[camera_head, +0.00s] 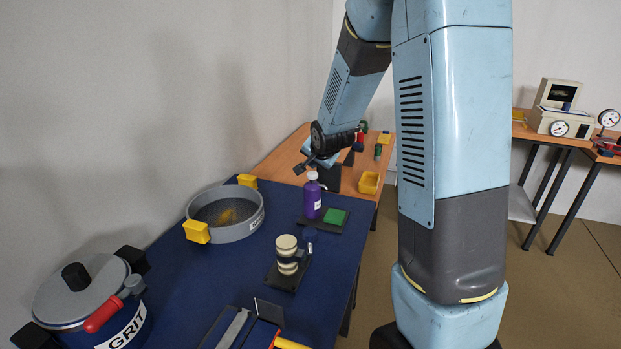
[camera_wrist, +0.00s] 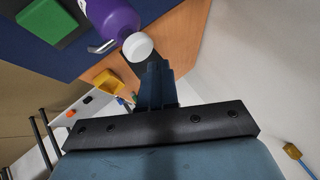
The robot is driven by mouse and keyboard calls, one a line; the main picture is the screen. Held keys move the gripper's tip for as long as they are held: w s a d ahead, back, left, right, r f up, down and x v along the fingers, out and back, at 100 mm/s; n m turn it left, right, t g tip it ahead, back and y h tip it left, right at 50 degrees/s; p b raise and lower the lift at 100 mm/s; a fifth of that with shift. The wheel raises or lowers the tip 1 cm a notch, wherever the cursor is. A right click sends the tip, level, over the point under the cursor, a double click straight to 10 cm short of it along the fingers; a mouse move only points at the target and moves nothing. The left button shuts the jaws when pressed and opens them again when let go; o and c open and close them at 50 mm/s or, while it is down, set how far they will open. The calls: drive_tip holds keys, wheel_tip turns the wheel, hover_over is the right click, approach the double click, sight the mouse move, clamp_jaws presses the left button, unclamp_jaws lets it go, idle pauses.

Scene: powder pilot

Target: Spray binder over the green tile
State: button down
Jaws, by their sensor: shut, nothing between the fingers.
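A purple bottle (camera_head: 312,198) with a pale cap stands on a dark plate on the blue table. The green tile (camera_head: 335,216) lies on the same plate, just right of the bottle. My gripper (camera_head: 300,168) is above the bottle's top in the head view. In the wrist view my gripper (camera_wrist: 156,66) is shut and empty, with its tips close to the white cap of the bottle (camera_wrist: 112,20). I cannot tell if they touch. The green tile (camera_wrist: 48,22) shows at the upper left there. No spray is visible.
A grey round sieve (camera_head: 226,214) with yellow handles stands left of the bottle. A stack of cream discs (camera_head: 287,254) stands nearer. A lidded blue GRIT pot (camera_head: 92,300) is at the front left. A wooden table with a yellow bin (camera_head: 369,183) lies beyond.

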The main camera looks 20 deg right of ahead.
sight(315, 174)
drive_tip(key=shift+f, duration=0.9)
idle(1.0)
drive_tip(key=shift+r, duration=1.1)
drive_tip(key=shift+r, duration=0.1)
drive_tip(key=shift+r, duration=2.9)
drive_tip(key=shift+d, duration=0.2)
